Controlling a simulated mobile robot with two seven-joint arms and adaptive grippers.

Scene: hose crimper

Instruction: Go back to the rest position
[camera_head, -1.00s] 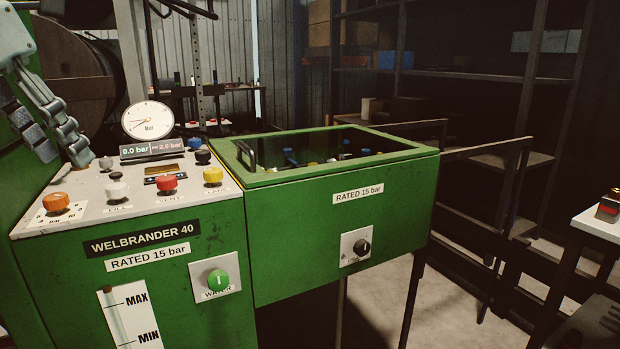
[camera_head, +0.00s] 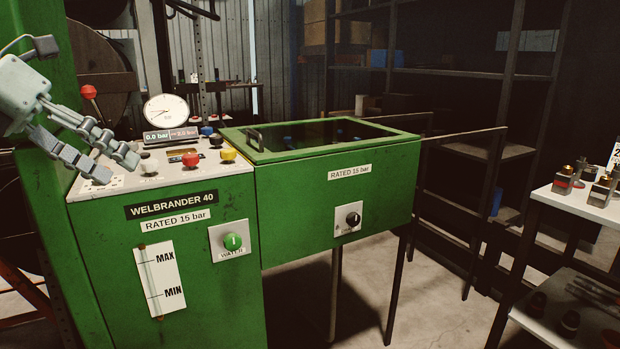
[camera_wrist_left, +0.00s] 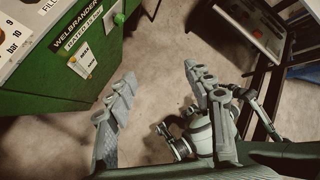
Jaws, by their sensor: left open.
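My left gripper (camera_head: 119,166) is at the left of the head view, in front of the panel of the green test bench (camera_head: 330,225). Its fingers are apart with nothing between them. In the left wrist view the open gripper (camera_wrist_left: 165,78) is over bare floor, with the bench at upper left. The gripper hides the orange knob in the head view. Pale jointed parts of my own body show below centre in the left wrist view; whether they include my right gripper's fingers is unclear. The head view does not show my right gripper.
The gauge (camera_head: 166,112) and display read 0.0 bar. Red (camera_head: 190,159) and yellow (camera_head: 228,155) knobs stand on the panel. The green water button (camera_head: 232,242) is on the front. A white table (camera_head: 578,200) with small fittings stands at right.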

